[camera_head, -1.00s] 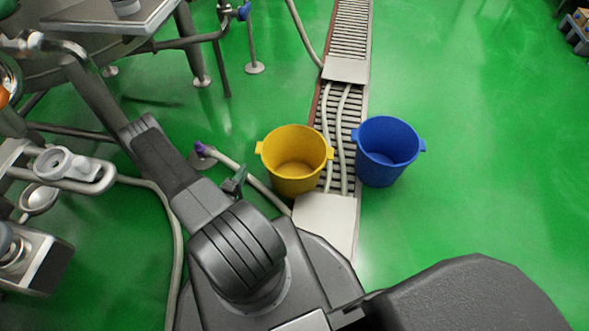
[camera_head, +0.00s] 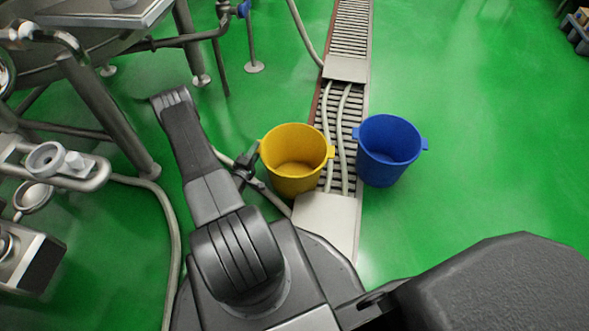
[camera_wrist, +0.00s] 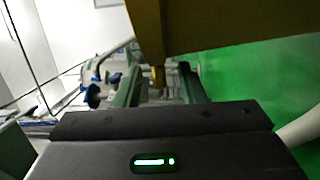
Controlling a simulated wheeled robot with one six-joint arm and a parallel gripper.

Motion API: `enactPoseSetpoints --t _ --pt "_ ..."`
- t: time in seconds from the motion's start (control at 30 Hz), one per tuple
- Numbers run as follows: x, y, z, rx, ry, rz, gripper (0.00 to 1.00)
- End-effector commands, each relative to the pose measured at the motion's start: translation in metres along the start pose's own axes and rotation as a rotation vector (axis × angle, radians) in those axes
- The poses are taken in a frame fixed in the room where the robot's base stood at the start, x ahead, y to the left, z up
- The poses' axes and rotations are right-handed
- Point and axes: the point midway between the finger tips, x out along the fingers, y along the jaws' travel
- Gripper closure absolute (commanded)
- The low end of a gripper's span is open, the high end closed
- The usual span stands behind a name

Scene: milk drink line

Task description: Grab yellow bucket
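The yellow bucket (camera_head: 297,160) stands upright beside and partly over the floor drain, empty inside as far as I see. My gripper (camera_head: 250,160) is at the bucket's left side, close to its left handle tab. In the wrist view the bucket wall (camera_wrist: 235,25) fills the top, and a small yellow tab hangs down between the two green fingers of my gripper (camera_wrist: 160,84). The fingers are apart. I cannot tell whether either finger touches the tab.
A blue bucket (camera_head: 387,152) stands just right of the yellow one. A grated drain (camera_head: 350,30) with hoses runs behind and between them. Steel machinery (camera_head: 100,110) on legs fills the left side. Green floor (camera_head: 480,130) is clear on the right.

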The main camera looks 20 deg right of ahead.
Motion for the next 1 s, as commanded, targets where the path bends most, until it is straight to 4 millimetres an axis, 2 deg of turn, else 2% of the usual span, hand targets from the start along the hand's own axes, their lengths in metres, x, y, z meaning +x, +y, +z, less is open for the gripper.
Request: enactPoseSetpoints --t 0.1,0.17,0.4,0.57,0.6,1.0 --pt "0.020 -0.002 0.001 0.002 -0.003 0.002 0.64" --pt "0.025 -0.001 0.001 0.001 -0.002 0.001 0.64" --pt "0.028 0.000 0.000 0.000 0.000 0.000 0.66" --pt "0.027 0.000 0.000 0.000 0.000 0.000 0.97" --pt "0.027 0.000 0.000 0.000 0.000 0.000 1.00" --pt "0.027 0.000 0.000 0.000 0.000 0.000 1.00"
